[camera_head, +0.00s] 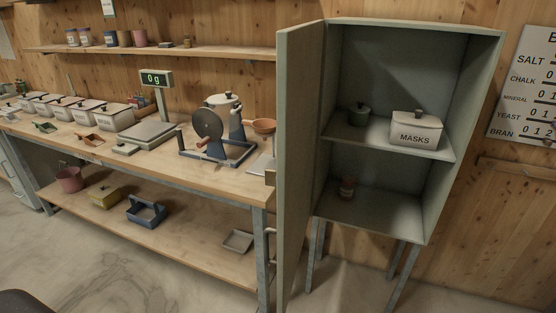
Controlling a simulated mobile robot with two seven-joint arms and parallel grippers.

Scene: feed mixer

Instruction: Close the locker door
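The grey-green locker (435,190) stands on thin metal legs at the right of the workbench. Its door (301,160) is wide open, hinged on the left side, and swung out towards me so that I see it nearly edge-on. Neither of my grippers is in view.
The wooden workbench (225,182) is close to the door's left side, carrying a scale (150,134), a hand-cranked mixer (215,130) and several white bins. The floor before the locker looks clear.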

